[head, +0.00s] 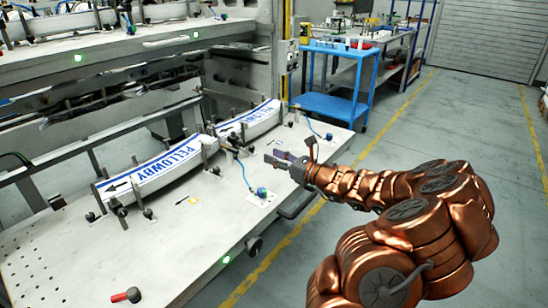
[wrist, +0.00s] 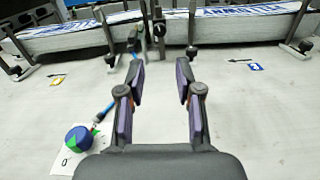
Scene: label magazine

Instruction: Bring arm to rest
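My copper-coloured arm reaches in from the right in the head view. My gripper (head: 280,161) is held above the right part of the pale machine table (head: 150,250). In the wrist view my gripper (wrist: 162,88) has its two fingers apart with nothing between them. Beyond the fingertips, a white label stack with blue lettering (head: 165,165) stands between dark posts; it also shows across the top of the wrist view (wrist: 235,32). A second lettered stack (head: 248,122) stands farther back.
A blue-and-green knob (wrist: 82,138) with a blue hose sits left of my gripper in the wrist view. A red-handled item (head: 126,295) lies at the table's front. A blue cart (head: 335,105) stands behind. The floor (head: 430,130) with yellow lines is clear to the right.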

